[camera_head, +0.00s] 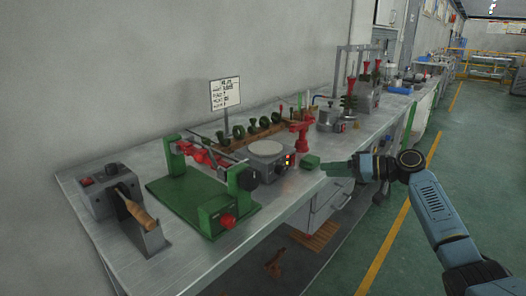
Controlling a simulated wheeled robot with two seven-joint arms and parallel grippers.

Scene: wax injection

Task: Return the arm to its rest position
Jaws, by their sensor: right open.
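My right arm (437,207) comes in from the lower right, blue-grey with dark joints. Its gripper (330,169) points left at the front edge of the metal workbench (278,206), beside a small green block (311,161). The gripper is open. It is small in the picture, and I see nothing held between its fingers. I cannot tell whether it touches the green block. My left arm and left gripper are not in view.
On the bench stand a green-and-red fixture (215,190), a grey box with a wooden-handled tool (138,212), a round-plated device (266,152), a red stand (300,136) and a sign (225,93). Green floor (405,255) with a yellow line lies open at right.

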